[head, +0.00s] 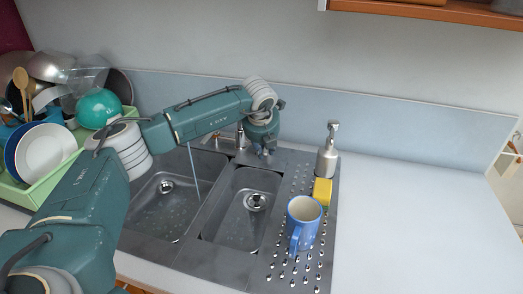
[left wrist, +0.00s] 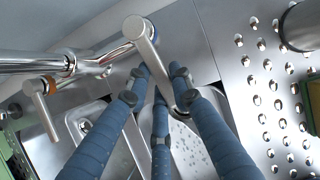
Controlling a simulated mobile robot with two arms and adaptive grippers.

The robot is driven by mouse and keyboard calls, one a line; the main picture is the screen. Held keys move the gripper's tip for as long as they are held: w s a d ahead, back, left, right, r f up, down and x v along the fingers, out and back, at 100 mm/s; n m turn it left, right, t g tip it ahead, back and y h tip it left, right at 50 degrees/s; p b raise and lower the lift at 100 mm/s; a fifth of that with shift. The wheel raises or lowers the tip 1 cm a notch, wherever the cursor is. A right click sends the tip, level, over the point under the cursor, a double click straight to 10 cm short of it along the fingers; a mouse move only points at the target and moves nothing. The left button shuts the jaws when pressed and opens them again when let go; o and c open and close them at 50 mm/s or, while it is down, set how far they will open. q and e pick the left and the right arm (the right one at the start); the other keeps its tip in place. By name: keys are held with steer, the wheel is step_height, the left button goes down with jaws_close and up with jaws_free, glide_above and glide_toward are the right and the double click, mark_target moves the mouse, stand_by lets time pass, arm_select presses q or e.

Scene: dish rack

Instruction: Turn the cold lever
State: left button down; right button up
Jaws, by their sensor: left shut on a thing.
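The cold lever (left wrist: 143,36) is the right-hand metal lever of the tap in the left wrist view. Its handle runs down between the fingers of my left gripper (left wrist: 163,82), which are shut on it. In the head view my left gripper (head: 265,149) points down behind the sinks, at the right of the tap (head: 240,137), and hides the lever. The other lever (left wrist: 38,97), with an orange ring at its base, stands apart at the left. A thin stream (head: 194,168) falls into the left basin. My right gripper is not in view.
A soap dispenser (head: 327,153), yellow sponge (head: 322,191) and blue mug (head: 303,222) stand on the drainboard at the right. A green dish rack (head: 48,182) with plates and bowls is at the left. The right counter (head: 420,220) is clear.

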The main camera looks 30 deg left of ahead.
arm_select(q)
steer(key=shift+s+a+f+m+h, duration=0.15)
steer(key=shift+a+m+h, duration=0.2)
steer(key=shift+m, duration=0.45)
steer(key=c, duration=1.5)
jaws_free()
steer(key=shift+d, duration=0.45)
steer(key=shift+a, duration=0.2)
steer(key=shift+o, duration=0.3)
steer(key=o, duration=0.6)
steer(key=shift+a, duration=0.1)
steer(key=shift+o, duration=0.2)
steer(key=shift+p+v, duration=0.35)
steer(key=shift+v, duration=0.7)
